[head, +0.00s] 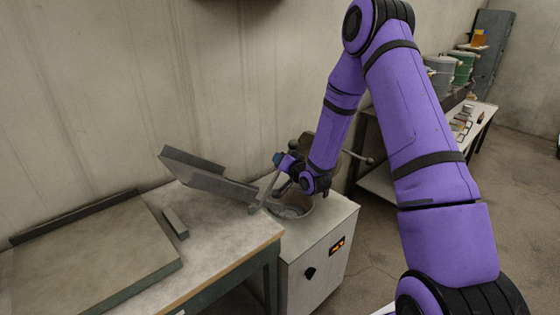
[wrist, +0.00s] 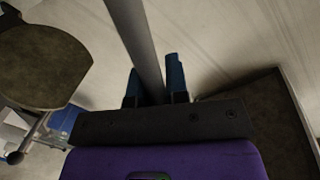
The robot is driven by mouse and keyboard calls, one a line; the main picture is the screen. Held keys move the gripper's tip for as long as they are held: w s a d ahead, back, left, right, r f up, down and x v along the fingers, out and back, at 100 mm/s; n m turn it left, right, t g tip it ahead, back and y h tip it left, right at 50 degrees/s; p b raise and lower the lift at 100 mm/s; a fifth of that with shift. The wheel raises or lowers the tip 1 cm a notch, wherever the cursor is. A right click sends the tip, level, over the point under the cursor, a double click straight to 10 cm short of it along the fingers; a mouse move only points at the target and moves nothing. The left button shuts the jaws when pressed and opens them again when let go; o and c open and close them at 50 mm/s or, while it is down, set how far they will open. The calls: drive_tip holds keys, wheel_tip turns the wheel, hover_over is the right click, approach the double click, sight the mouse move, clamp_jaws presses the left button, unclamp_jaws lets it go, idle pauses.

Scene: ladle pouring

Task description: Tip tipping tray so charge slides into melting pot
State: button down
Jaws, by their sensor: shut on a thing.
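The tipping tray (head: 205,183) is a dark grey tray with raised sides. It is tilted, its lower end toward the melting pot (head: 292,207), a round opening in the top of a pale cabinet. My gripper (head: 279,160) is above the pot, beside the tray's low end. In the wrist view, the blue fingers of my gripper (wrist: 155,88) are shut on a grey bar (wrist: 136,35), which looks like the tray's handle. No charge can be made out in the tray; its inside and the pot's inside are partly hidden.
A grey block (head: 175,222) lies on the workbench (head: 215,240), near a flat board (head: 90,255) at left. A round lid (wrist: 40,65) shows in the wrist view, behind my arm in the head view. Shelves with buckets (head: 440,72) stand at back right.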

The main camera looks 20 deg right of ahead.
drive_tip(key=shift+d+f, duration=0.15)
drive_tip(key=shift+d, duration=0.05)
drive_tip(key=c, duration=1.2)
unclamp_jaws()
drive_tip(key=shift+d, duration=0.1)
drive_tip(key=shift+o, duration=0.4)
drive_tip(key=shift+s, duration=0.1)
drive_tip(key=v, duration=1)
drive_tip(key=shift+s, duration=0.3)
